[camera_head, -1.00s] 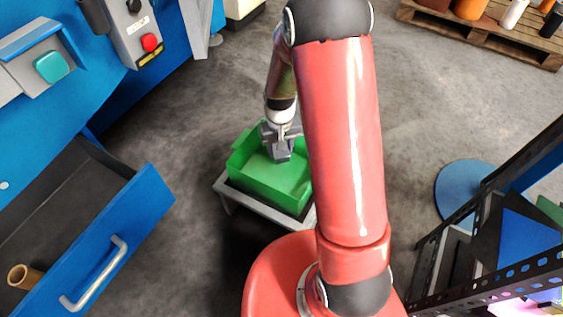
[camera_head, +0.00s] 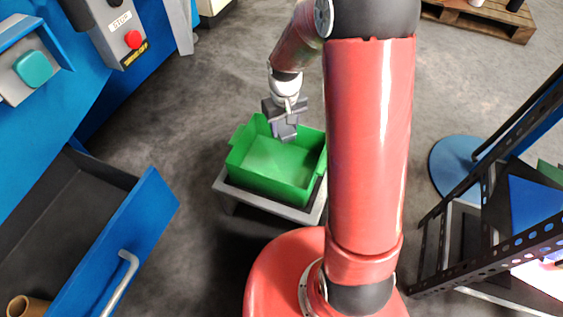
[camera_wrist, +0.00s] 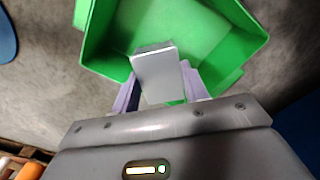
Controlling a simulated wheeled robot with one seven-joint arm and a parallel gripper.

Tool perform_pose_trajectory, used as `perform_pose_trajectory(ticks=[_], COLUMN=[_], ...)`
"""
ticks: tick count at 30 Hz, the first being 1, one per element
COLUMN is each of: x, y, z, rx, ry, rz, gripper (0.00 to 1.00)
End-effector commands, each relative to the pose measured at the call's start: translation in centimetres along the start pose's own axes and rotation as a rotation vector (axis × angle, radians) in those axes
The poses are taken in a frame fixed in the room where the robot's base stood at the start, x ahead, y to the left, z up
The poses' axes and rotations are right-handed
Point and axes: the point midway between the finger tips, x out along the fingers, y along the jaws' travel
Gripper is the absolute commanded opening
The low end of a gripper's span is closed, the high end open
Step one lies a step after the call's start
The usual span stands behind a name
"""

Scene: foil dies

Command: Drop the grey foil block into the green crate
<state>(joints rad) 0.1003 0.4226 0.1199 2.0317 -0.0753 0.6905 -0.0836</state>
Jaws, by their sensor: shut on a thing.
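The green crate (camera_head: 262,178) stands open and upright on a low grey stand, left of my red arm in the head view. Its inside looks empty where it shows. My gripper (camera_head: 285,122) is over the crate's far side in the head view. It is shut on the grey foil block (camera_wrist: 158,76), which sits between the two fingers in the wrist view. The block also shows below the fingers in the head view (camera_head: 285,132). In the wrist view the green crate (camera_wrist: 112,38) lies beyond the block, and the block overlaps the crate's near wall.
The low stand (camera_head: 232,198) holds the crate. An open blue drawer (camera_head: 125,238) juts out at the left, below a blue machine with a red stop button (camera_head: 133,39). A black rack (camera_head: 490,210) stands at the right. A pallet (camera_head: 490,18) lies at the back right.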

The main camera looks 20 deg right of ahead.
Motion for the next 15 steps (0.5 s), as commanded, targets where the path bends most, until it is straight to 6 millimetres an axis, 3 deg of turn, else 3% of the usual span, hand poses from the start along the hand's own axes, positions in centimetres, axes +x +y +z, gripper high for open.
perform_pose_trajectory(ticks=[5, 15], x=[0.9, 4.9], y=[0.0, 0.0], z=[0.0, 0.0], rx=[-0.007, -0.007], ry=[-0.002, -0.003], rz=[0.001, 0.001], gripper=[0.23, 0.23])
